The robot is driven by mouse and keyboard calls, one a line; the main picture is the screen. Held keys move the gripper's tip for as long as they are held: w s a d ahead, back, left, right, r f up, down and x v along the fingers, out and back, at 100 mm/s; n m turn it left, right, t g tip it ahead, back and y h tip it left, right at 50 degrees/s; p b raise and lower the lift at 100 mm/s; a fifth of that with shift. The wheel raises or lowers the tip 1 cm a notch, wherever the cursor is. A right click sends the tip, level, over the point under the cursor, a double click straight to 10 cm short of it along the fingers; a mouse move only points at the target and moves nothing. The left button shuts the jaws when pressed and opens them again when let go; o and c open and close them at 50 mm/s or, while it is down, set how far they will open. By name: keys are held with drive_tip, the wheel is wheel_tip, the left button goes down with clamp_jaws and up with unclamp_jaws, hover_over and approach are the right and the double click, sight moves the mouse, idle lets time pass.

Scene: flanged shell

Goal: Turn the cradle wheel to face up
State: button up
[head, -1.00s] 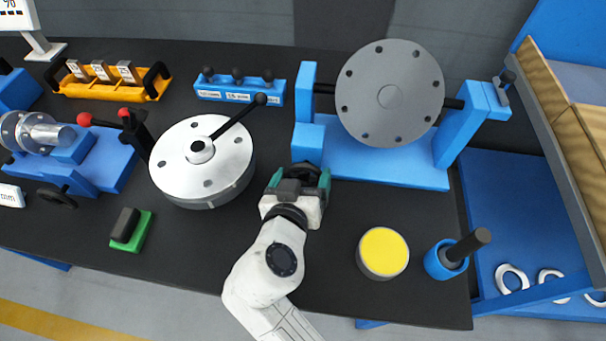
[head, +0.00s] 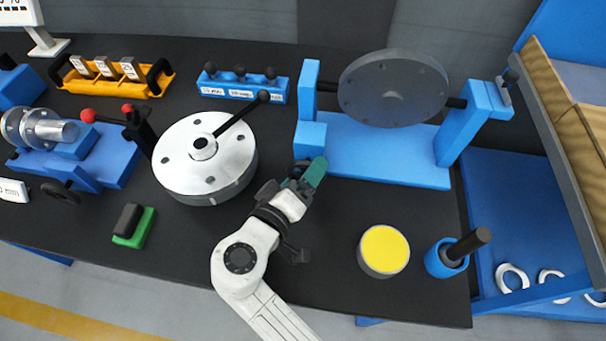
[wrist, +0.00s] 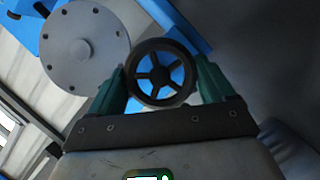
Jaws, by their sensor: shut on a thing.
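The cradle wheel (wrist: 161,74), a black spoked handwheel, sits between the two teal fingers of my gripper (wrist: 163,85) in the wrist view. My gripper (head: 303,178) is shut on it at the front left of the blue cradle (head: 385,160). In the head view the gripper mostly hides the wheel. The cradle carries a round grey flanged disc (head: 365,85) with holes round its rim and a small raised centre. The disc is tilted, showing as a flattened oval; it also shows in the wrist view (wrist: 62,70).
A silver drum (head: 178,165) with a black lever stands left of my gripper. A yellow-topped cylinder (head: 384,249) and a blue cup with a dark handle (head: 446,260) stand at the front right. Dark table between them is clear.

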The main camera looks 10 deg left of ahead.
idle(0.3)
drive_tip(key=o, duration=0.9)
drive_tip(key=v, duration=1)
drive_tip(key=shift+s+a+b, duration=0.15)
drive_tip(key=shift+s+b, duration=0.15)
drive_tip(key=shift+s, duration=0.1)
